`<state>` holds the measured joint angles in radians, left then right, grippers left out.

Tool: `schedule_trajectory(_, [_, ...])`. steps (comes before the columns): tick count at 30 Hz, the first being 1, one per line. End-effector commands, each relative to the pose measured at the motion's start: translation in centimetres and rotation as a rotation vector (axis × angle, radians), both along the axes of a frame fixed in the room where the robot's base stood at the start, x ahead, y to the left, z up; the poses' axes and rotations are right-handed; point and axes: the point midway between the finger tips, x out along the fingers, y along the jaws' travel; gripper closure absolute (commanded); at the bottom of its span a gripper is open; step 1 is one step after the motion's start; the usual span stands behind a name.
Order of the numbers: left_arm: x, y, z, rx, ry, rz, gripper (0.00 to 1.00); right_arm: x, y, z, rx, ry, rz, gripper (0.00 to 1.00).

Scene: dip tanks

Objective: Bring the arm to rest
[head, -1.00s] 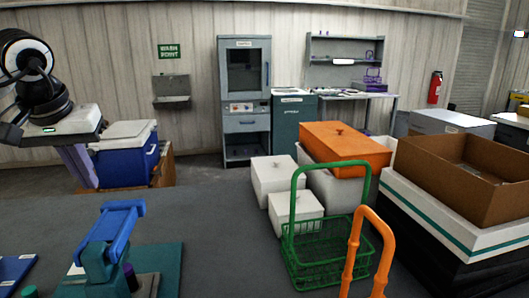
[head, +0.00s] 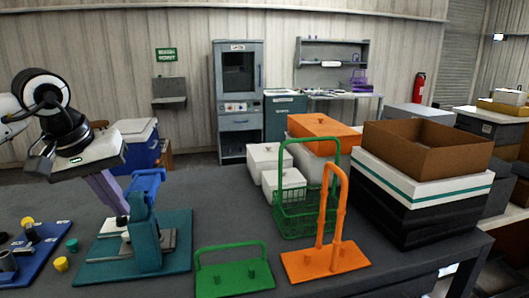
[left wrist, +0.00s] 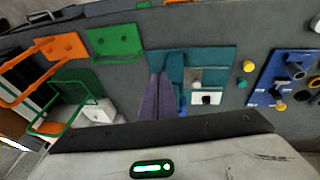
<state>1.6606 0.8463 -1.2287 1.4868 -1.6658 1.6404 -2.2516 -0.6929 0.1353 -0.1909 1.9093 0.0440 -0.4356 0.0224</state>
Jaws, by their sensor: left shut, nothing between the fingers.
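My left arm comes in from the left in the head view. My left gripper (head: 117,207) has purple fingers pointing down, shut with nothing between them. It is above the table beside a teal fixture (head: 147,240) with a blue upper part; the fixture hides part of the view around the fingertips. The left wrist view also shows the closed purple fingers (left wrist: 163,62), in front of the teal plate (left wrist: 220,60). Whether the fingertips touch the fixture I cannot tell. My right gripper is not in view.
A green plate (head: 236,279) and an orange stand (head: 325,262) are at the table's front. A green basket (head: 300,222), white boxes (head: 284,181) and a brown carton (head: 425,166) stand behind to the right. A blue tray (head: 38,260) is at left.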

Motion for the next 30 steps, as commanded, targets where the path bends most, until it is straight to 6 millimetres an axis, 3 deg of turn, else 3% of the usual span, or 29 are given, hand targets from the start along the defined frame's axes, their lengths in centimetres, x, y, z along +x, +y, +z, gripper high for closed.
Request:
schedule_trajectory(3, [-0.2, -3.5, -2.2, -0.108, 0.035, 0.001, 1.0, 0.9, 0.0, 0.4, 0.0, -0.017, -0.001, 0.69])
schedule_trajectory(8, [-1.3, -9.6, -5.5, -0.314, 0.123, 0.029, 1.0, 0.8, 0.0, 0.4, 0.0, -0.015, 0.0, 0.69])
schedule_trajectory(13, [-4.9, -20.0, -9.2, -0.711, 0.367, 0.153, 1.0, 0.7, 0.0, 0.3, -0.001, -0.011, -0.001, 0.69])
schedule_trajectory(15, [-6.8, -24.1, -9.7, -0.907, 0.525, 0.252, 1.0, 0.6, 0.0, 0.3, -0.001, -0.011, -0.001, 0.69])
schedule_trajectory(18, [-8.9, -28.6, -9.3, -1.169, 0.782, 0.43, 1.0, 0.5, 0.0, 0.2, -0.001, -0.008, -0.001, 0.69])
schedule_trajectory(21, [-9.8, -31.1, -8.5, -1.403, 1.075, 0.648, 1.0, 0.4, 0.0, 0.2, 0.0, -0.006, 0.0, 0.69])
schedule_trajectory(23, [-9.8, -31.8, -8.1, -1.528, 1.265, 0.798, 1.0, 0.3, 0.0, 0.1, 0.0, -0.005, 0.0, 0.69])
schedule_trajectory(26, [-9.0, -31.4, -8.4, -1.706, 1.602, 1.073, 1.0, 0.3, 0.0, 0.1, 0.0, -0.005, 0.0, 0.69])
schedule_trajectory(29, [-7.7, -29.5, -10.3, -1.844, 1.957, 1.376, 1.0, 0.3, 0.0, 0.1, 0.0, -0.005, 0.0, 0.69])
schedule_trajectory(30, [-7.2, -28.4, -11.7, 1.816, -2.024, -1.45, 1.0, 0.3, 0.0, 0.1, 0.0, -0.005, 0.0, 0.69])
